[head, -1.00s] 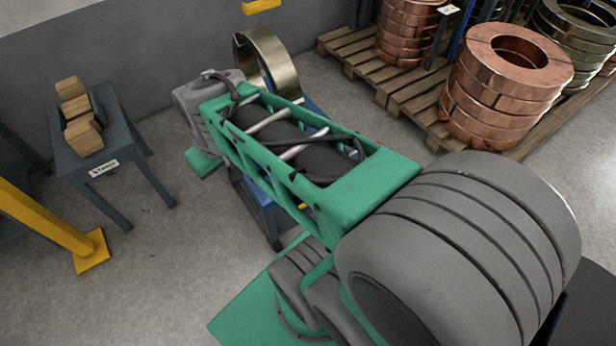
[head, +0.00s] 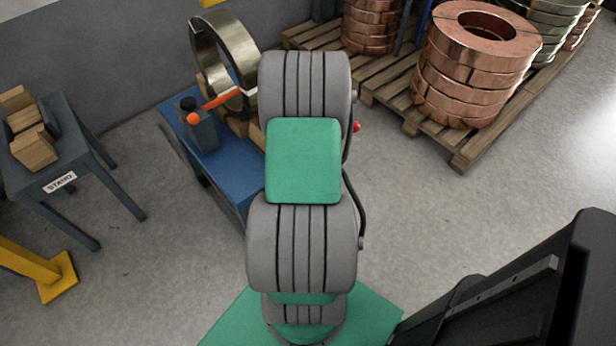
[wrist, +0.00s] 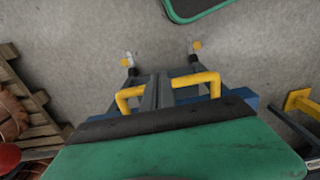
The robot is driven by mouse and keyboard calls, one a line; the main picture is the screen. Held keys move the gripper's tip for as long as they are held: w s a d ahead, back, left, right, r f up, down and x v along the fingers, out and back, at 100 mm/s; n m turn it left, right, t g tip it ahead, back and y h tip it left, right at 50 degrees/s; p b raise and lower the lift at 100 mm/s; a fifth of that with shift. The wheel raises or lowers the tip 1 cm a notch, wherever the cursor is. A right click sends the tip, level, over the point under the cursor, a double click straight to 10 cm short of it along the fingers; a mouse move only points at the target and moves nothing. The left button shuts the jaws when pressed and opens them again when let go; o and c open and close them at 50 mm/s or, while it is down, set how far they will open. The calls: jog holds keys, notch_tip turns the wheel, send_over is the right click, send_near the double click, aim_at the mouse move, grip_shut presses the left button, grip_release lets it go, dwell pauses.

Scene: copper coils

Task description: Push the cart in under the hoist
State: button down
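The blue cart (head: 178,128) stands left of my arm in the head view, carrying a brassy steel coil (head: 208,50) upright on wooden chocks. A grey post with an orange arm reaches to the coil. In the wrist view the cart's yellow handle (wrist: 198,79) lies just beyond my wrist. My gripper (wrist: 155,80) shows as narrow grey fingers across the middle of this handle. Whether they clasp it or only touch it is unclear. In the head view my arm hides the gripper and the handle. The hoist is not clearly identifiable; a yellow part (head: 211,2) shows at the top edge.
A table labelled STAND (head: 60,182) with wooden blocks is at the left. A yellow post with a floor plate (head: 57,278) stands in front of it. A pallet (head: 468,150) with copper coils (head: 470,85) is at the upper right.

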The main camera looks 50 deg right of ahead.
notch_tip(320, 180, down, 10)
jog(key=b, duration=0.7)
jog(key=shift+w+r, duration=0.1)
